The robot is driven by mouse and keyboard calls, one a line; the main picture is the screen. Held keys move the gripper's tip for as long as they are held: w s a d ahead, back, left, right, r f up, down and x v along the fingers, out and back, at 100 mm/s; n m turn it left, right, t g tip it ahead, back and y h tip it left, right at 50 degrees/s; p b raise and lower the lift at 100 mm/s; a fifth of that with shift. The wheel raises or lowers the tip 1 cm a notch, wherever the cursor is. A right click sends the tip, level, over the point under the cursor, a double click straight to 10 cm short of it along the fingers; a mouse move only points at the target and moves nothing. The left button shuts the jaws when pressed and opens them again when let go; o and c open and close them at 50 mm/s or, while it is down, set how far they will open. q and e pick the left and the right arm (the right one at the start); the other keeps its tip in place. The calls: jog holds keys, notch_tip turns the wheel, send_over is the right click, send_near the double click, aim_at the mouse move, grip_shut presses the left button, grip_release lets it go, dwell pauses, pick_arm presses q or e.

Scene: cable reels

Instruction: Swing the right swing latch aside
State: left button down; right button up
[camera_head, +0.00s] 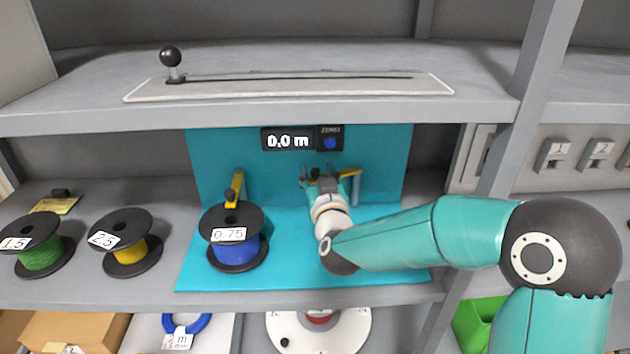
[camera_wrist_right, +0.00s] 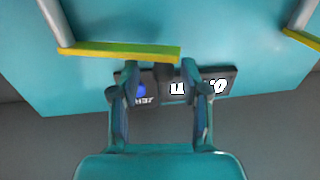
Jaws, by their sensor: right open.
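The right swing latch (camera_head: 350,173) is a yellow bar on a grey post (camera_head: 356,190) at the right of the teal station. In the right wrist view, which is upside down, the latch bar (camera_wrist_right: 118,50) runs across just by the fingertips. My right gripper (camera_head: 318,170) is at the free end of this bar; its fingers (camera_wrist_right: 160,72) are apart. My left gripper is in neither view.
The left yellow latch (camera_head: 239,188) stands behind the blue reel (camera_head: 238,250) labelled 0.75. Green (camera_head: 40,258) and yellow (camera_head: 131,255) reels stand farther left. A display (camera_head: 289,140) reads 0.0 m on the back panel. A shelf with a slider knob (camera_head: 171,58) is above.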

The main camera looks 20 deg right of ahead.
jog(key=v, duration=1.2)
